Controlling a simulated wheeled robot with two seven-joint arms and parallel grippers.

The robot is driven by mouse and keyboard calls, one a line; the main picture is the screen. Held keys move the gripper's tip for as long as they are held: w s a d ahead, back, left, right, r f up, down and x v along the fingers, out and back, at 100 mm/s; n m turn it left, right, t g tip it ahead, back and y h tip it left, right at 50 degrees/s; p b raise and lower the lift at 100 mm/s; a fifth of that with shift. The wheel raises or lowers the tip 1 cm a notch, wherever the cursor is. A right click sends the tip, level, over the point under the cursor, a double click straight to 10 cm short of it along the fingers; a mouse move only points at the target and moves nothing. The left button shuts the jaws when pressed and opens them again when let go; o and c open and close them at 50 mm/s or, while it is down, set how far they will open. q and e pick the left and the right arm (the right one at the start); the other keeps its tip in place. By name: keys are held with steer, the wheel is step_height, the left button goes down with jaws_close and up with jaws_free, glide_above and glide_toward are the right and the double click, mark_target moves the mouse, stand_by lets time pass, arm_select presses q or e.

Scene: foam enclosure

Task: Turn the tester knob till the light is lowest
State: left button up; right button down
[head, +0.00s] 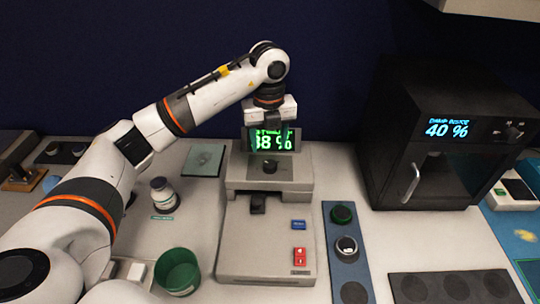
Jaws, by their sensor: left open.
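The tester (265,240) is a grey-beige machine in the middle of the bench. Its green-lit display (285,140) at the back reads what looks like 38 %; my gripper covers its upper part, so the first digit and top line are hard to read. My right gripper is not in view.
A black oven-like box (440,160) at the right shows 40 % in blue. A green cup (178,270) and a small white jar (163,192) stand left of the tester. Blue and red buttons (299,253) are on its front. A blue strip (347,265) with round parts lies to its right.

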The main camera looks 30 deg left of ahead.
mark_target(270, 163)
arm_select(q)
steer(key=f, duration=0.2)
steer(key=f+p, duration=0.1)
steer(key=f, duration=0.1)
steer(key=f+p, duration=0.1)
steer(key=f, duration=0.1)
steer(key=shift+w, duration=0.35)
steer(key=shift+f, duration=0.35)
steer(key=shift+s+f, duration=0.1)
steer(key=shift+f, duration=0.2)
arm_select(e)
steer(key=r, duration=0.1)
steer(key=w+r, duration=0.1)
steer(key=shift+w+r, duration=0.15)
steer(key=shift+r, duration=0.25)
